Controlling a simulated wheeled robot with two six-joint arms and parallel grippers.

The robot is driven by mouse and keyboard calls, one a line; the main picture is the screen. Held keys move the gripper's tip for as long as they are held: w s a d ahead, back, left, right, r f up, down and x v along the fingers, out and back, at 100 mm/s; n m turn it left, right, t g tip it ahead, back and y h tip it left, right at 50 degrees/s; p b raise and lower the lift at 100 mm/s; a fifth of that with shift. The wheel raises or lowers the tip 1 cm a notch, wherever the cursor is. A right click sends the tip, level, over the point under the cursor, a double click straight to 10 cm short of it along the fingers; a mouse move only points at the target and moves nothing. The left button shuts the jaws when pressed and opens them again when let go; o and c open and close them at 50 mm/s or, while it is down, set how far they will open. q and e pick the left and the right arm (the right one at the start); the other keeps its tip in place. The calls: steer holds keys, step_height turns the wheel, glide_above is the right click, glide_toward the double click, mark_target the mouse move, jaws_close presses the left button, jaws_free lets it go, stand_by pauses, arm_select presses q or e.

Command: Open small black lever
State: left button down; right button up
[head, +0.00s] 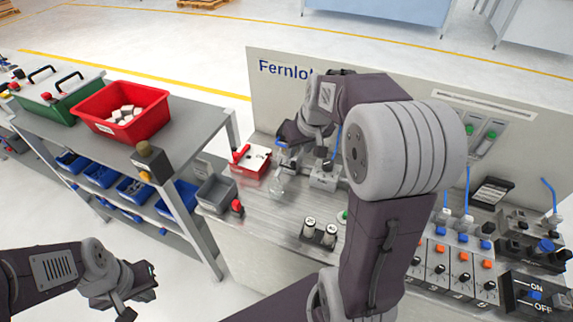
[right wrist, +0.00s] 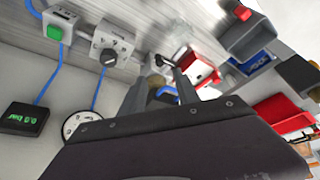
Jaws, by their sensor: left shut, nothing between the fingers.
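A small black lever (right wrist: 160,60) shows on a light fitting in the right wrist view, just beyond my right fingertips. My right gripper (right wrist: 160,88) points at it with its two fingers apart; I see nothing held between them, and I cannot tell whether a finger touches the lever. In the head view my right arm reaches over the bench and hides much of this area. My left gripper (head: 139,296) is shut and empty at the lower left, away from the bench.
In the right wrist view a black-knobbed box (right wrist: 110,52) sits left of the lever. A red crate (head: 121,110) stands on the side table.

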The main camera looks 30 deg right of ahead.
mark_target(293, 163)
steer(key=x, duration=0.9)
steer(key=shift+s, duration=0.1)
jaws_close()
